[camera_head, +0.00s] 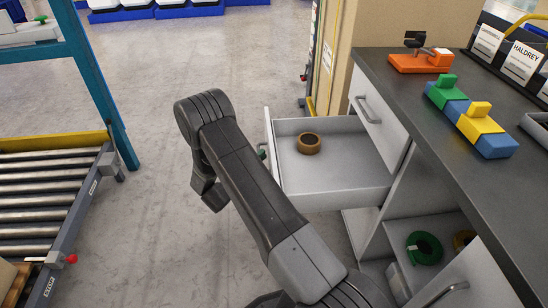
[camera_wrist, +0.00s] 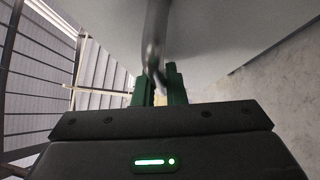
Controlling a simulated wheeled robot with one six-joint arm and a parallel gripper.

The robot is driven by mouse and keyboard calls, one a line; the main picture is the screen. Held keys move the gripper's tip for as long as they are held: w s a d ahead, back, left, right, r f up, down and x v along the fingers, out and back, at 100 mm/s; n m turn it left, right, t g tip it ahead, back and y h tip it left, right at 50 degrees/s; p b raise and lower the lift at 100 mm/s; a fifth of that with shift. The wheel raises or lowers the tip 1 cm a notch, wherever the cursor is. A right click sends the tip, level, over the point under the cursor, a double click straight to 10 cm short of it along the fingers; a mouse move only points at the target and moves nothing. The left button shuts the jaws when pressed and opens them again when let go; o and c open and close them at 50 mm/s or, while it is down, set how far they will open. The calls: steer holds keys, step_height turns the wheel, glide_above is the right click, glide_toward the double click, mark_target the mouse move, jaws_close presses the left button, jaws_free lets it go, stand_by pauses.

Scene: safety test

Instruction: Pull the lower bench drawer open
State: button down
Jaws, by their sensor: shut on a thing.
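The lower bench drawer (camera_head: 340,185) stands pulled well out from the bench in the head view. A brown ring-shaped roll (camera_head: 309,143) lies inside it. The upper drawer (camera_head: 380,125) above it is closed. In the wrist view my gripper (camera_wrist: 159,88) has its green fingers shut on a grey bar handle (camera_wrist: 156,35), with the pale drawer front (camera_wrist: 210,30) behind it. In the head view my arm hides most of the gripper; only a bit of green shows at the drawer's front.
The dark bench top (camera_head: 415,120) holds an orange fixture (camera_head: 420,63) and coloured blocks (camera_head: 470,115). A green roll (camera_head: 424,247) sits on an open shelf below. A roller conveyor (camera_head: 45,200) stands at the left. Grey floor (camera_head: 150,110) lies clear between conveyor and bench.

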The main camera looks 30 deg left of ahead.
steer(key=shift+s+a, duration=0.45)
steer(key=shift+a, duration=0.3)
steer(key=c, duration=1.8)
jaws_free()
steer(key=shift+o, duration=0.2)
steer(key=shift+s, duration=0.1)
steer(key=p+v, duration=0.2)
steer(key=v, duration=1.1)
steer(key=shift+s, duration=0.3)
steer(key=shift+w, duration=0.1)
steer(key=b+x, duration=0.2)
steer(key=x, duration=1.2)
